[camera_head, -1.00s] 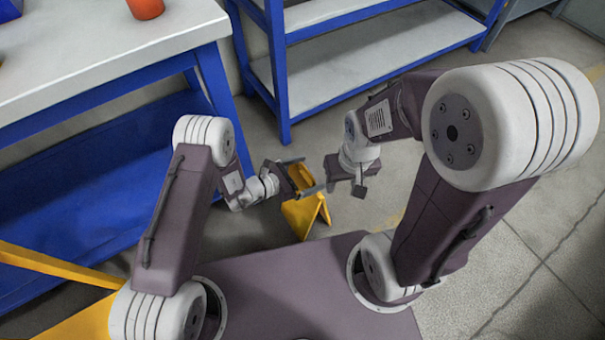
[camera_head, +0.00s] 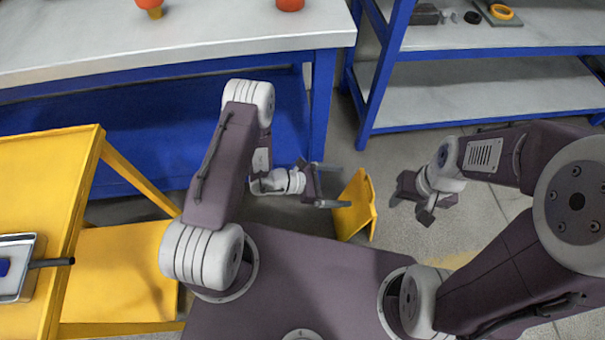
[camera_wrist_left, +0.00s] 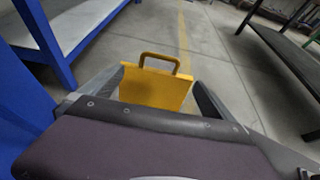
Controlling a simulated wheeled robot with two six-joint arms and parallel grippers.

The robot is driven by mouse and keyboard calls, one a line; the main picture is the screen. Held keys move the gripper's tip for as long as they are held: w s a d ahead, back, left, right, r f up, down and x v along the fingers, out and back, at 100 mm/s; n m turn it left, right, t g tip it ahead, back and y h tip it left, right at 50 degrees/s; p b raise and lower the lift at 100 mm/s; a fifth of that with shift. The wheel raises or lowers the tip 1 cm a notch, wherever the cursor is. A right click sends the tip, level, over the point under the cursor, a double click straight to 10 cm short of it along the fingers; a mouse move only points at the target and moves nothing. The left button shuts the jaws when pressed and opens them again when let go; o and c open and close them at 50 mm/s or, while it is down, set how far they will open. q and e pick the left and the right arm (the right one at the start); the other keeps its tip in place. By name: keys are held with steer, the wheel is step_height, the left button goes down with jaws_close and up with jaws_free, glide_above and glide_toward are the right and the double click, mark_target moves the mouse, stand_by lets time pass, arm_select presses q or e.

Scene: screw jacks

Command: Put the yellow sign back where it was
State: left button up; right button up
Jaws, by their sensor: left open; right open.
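The yellow sign (camera_head: 357,207) is a folding board that appears to stand on the floor in front of my base. In the left wrist view the sign (camera_wrist_left: 152,90) shows upright, with a dark yellow handle (camera_wrist_left: 160,63) on its top edge. My left gripper (camera_head: 346,188) is open, with its fingers on either side of the sign's upper part. Whether a finger touches it I cannot tell. My right gripper (camera_head: 409,210) is open and empty, to the right of the sign with a gap between.
A blue-framed workbench (camera_head: 200,45) is behind my left arm. A blue shelf unit (camera_head: 470,100) stands at the back right. A yellow cart (camera_head: 40,170) is close on the left. Grey floor (camera_head: 470,225) is clear to the right of the sign.

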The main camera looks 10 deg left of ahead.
arm_select(q)
steer(key=s+r+m+g, duration=0.6)
steer(key=s+r+m, duration=0.1)
steer(key=r, duration=0.1)
steer(key=s+a+r+m+g+y, duration=0.3)
steer(key=s+a+m+y, duration=0.3)
steer(key=a+m, duration=0.1)
steer(key=w+a+r+m+t+y, duration=0.2)
steer(key=a+m+y, duration=0.1)
steer(key=a, duration=0.3)
steer(key=w+a+r+m+t+y, duration=0.1)
steer(key=a+r+m+t+y, duration=0.1)
steer(key=a, duration=0.4)
steer(key=m+t+y, duration=0.1)
steer(key=m, duration=0.1)
steer(key=shift+w+a+r+m+t+y, duration=0.25)
steer(key=shift+w+r+m+t+y, duration=0.05)
steer(key=shift+w+r+m, duration=0.1)
steer(key=shift+r, duration=0.1)
step_height(320, 180, up, 34)
steer(key=p, duration=3.4)
